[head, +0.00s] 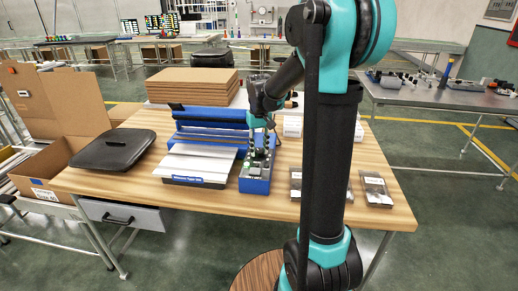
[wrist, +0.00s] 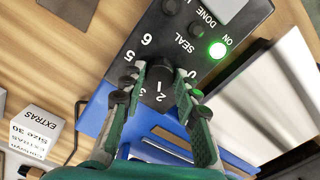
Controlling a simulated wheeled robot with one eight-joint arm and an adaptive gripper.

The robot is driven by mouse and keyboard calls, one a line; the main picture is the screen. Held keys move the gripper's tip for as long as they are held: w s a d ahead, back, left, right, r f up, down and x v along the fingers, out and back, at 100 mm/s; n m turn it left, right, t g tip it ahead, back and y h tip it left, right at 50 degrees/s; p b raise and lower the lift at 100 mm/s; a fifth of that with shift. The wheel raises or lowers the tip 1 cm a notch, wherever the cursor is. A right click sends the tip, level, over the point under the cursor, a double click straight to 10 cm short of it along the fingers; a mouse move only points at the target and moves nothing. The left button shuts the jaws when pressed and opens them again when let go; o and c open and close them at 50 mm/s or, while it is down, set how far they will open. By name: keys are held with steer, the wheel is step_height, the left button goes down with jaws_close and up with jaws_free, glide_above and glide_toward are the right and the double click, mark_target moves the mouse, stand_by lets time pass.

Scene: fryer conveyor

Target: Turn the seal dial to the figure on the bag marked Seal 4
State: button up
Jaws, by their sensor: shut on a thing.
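The seal dial (wrist: 159,84) is a dark round knob on the dark panel of a blue sealing machine (wrist: 98,112). White figures ring it, with 5 and 6 at its upper left and a 0 at its right. A short white mark shows on the knob near the 2 and 3; its exact setting is hard to read. My gripper (wrist: 162,90) is shut on the dial, one finger on each side. In the head view the machine (head: 256,185) stands mid-table under my gripper. A dark bag with a pale label (head: 376,190) lies at the right; its print is unreadable.
A green lamp (wrist: 217,50) is lit by the word ON. A white EXTRAS box (wrist: 37,130) stands beside the machine.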

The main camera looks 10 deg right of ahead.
mark_target(259, 151)
steer(key=m, duration=1)
steer(key=shift+m, duration=2.4)
steer(key=o, duration=1.1)
steer(key=shift+o, duration=0.2)
step_height(259, 151, up, 12)
